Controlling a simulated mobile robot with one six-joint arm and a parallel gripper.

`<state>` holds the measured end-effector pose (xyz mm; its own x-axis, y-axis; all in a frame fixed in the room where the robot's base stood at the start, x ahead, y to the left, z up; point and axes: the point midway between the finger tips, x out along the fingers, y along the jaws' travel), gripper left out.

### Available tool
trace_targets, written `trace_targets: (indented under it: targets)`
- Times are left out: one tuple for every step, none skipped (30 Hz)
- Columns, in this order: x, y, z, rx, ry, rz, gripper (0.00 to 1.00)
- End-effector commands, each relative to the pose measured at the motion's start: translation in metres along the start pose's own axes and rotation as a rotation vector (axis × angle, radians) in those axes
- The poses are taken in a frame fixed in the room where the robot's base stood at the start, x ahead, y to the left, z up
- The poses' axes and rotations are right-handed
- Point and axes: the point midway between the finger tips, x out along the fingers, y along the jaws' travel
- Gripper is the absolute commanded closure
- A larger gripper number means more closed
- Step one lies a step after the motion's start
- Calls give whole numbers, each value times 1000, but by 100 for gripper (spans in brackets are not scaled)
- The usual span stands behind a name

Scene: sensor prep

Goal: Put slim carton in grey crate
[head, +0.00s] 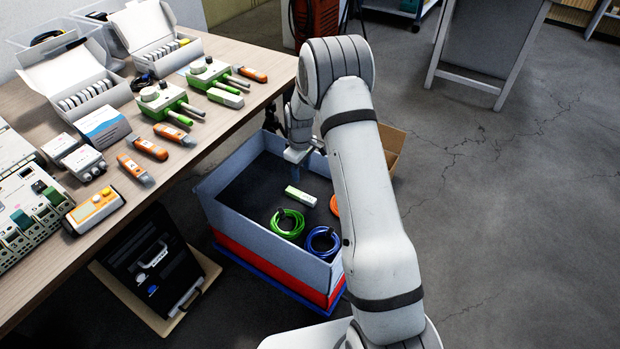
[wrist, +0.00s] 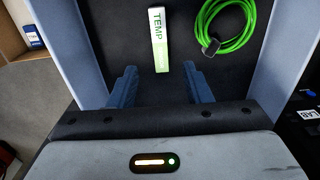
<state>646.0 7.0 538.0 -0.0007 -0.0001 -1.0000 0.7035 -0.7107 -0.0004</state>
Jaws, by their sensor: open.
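The slim carton (head: 300,196), white with a green end, lies on the dark floor of the grey crate (head: 245,225). In the wrist view the carton (wrist: 158,38) shows the word TEMP, and the crate's walls (wrist: 72,45) stand on both sides. My gripper (head: 297,157) is over the crate's far part in the head view, its fingers partly hidden. In the wrist view my gripper (wrist: 160,88) is open and empty; the carton lies beyond the fingertips, apart from them.
Green (head: 287,223), blue (head: 323,241) and orange (head: 334,205) cable coils lie in the crate. The wooden table (head: 215,130) at left holds several testers, open boxes and a similar white-green carton (head: 225,97). A cardboard box (head: 392,148) is behind my arm.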

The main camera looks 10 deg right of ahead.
Motion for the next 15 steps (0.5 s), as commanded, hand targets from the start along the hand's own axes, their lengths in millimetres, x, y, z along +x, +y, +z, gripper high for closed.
trace_targets:
  targets:
    - [-10,-2,1,8,3,3,55]
    - [-17,-3,3,18,5,5,55]
    - [-28,-6,6,34,7,7,55]
    - [-38,-9,9,49,10,9,55]
    - [-49,-13,13,68,12,11,55]
    - [-66,-20,19,95,16,15,55]
    - [-79,-25,24,118,20,18,55]
    - [-92,-31,30,141,22,20,55]
    - [-109,-40,38,174,26,22,55]
    - [-120,-46,45,198,29,24,55]
    - [-131,-53,51,223,32,26,55]
    - [-146,-63,61,255,35,28,55]
    - [-156,-70,68,280,38,30,55]
    - [-166,-78,76,304,41,31,55]
    - [-178,-88,86,336,46,34,55]
